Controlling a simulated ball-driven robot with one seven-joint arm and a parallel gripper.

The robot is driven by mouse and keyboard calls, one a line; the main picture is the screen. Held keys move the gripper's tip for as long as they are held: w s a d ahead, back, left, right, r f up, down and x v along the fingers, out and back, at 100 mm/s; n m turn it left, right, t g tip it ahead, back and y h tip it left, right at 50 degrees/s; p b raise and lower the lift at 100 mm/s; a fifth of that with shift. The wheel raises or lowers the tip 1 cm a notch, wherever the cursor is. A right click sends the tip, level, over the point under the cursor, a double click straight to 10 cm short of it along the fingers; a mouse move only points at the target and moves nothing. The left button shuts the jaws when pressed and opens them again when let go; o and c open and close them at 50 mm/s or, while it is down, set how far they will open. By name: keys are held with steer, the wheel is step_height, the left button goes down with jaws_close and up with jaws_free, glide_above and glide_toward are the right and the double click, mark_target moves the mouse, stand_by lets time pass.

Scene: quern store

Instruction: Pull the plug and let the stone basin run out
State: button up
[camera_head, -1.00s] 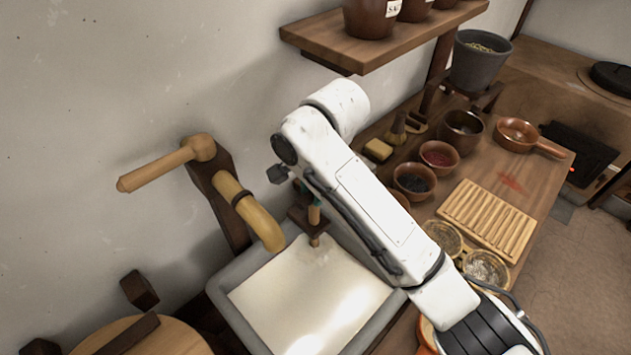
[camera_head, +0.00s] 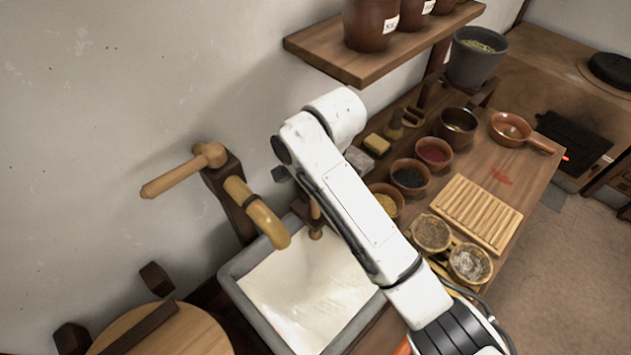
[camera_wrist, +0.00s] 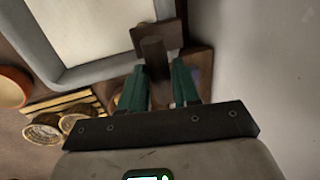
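The stone basin (camera_head: 230,287) stands below the wall in the head view, its grey rim around a pale, whitish surface with bright reflections. Its rim also shows in the wrist view (camera_wrist: 35,50). A wooden peg (camera_head: 315,209) with a rounded lower end stands at the basin's back edge, partly behind my arm; I cannot tell if it is the plug. In the wrist view, my gripper (camera_wrist: 158,70) has its green fingers apart, with a dark wooden post (camera_wrist: 153,52) between or just beyond the tips. Contact is unclear. In the head view my arm hides the gripper.
A shelf with jars (camera_head: 345,62) overhangs behind my arm. Bowls (camera_head: 410,176) and a slatted board (camera_head: 476,213) crowd the counter to the right.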

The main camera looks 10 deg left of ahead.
steer(key=o, duration=0.3)
steer(key=shift+a+r, duration=0.1)
steer(key=shift+r, duration=0.25)
steer(key=shift+o, duration=0.5)
steer(key=shift+f, duration=0.15)
step_height(320, 180, up, 11)
steer(key=s+d+p, duration=0.1)
steer(key=p, duration=0.2)
steer(key=shift+s+d+f, duration=0.15)
steer(key=shift+s+d, duration=0.05)
steer(key=shift+d, duration=0.2)
steer(key=shift+f, duration=0.1)
